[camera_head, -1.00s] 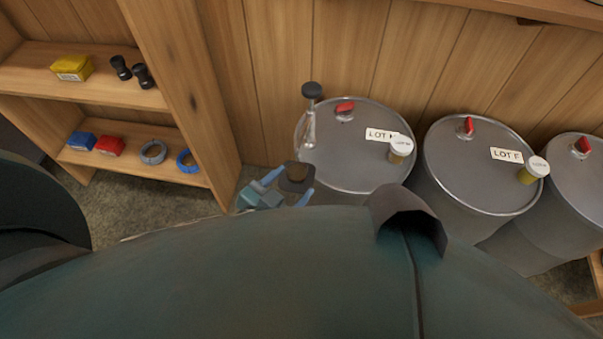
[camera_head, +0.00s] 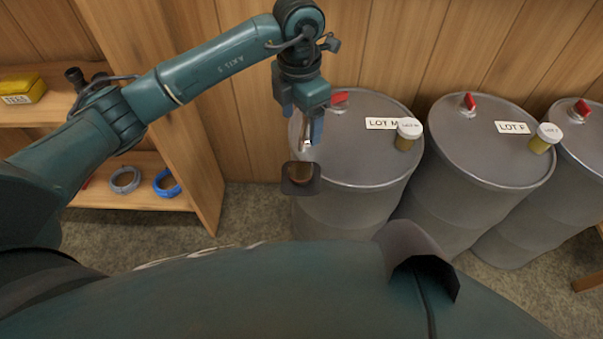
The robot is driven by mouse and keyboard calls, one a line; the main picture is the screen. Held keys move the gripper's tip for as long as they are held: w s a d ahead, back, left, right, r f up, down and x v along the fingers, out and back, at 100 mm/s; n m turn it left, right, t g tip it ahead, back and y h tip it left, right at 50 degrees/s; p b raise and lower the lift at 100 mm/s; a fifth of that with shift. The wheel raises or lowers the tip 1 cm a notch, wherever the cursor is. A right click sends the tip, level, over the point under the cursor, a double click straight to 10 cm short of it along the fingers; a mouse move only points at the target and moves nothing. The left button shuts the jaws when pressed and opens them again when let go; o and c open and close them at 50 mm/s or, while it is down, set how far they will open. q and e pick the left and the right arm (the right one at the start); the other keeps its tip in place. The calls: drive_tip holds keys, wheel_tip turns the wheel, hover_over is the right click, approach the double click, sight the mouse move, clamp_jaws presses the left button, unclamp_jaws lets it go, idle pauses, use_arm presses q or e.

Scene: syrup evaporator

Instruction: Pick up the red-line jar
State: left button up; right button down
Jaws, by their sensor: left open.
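Two small amber jars with white lids and labels stand on the drum lids: one jar (camera_head: 405,138) beside the "LOT M" card and another jar (camera_head: 543,139) beside the "LOT F" card. I cannot make out a red line on either. A brown cup-like piece (camera_head: 300,171) with a dark square plate shows at the near left of the first drum; I cannot tell what holds it. My left gripper (camera_head: 302,127) points down, open, over the left edge of the first drum, above the brown piece and left of the first jar. My right gripper is not in view.
Grey drums stand in a row: the LOT M drum (camera_head: 362,176), the LOT F drum (camera_head: 490,177) and a third (camera_head: 577,170) at the right edge. Red-handled bungs (camera_head: 469,101) stick up from the lids. A wooden shelf (camera_head: 150,202) with coils stands at left.

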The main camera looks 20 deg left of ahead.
sight(299, 147)
use_arm(q)
drive_tip(key=f, duration=0.6)
drive_tip(key=shift+a+f, duration=0.2)
drive_tip(key=shift+f, duration=0.2)
drive_tip(key=shift+w+f, duration=0.15)
drive_tip(key=shift+f, duration=1.35)
drive_tip(key=shift+w+f, duration=0.1)
drive_tip(key=shift+f, duration=1.4)
drive_tip(key=shift+c, duration=0.2)
drive_tip(key=c, duration=1.4)
drive_tip(key=shift+r, duration=0.1)
drive_tip(key=shift+c, duration=0.5)
drive_tip(key=shift+r, duration=0.1)
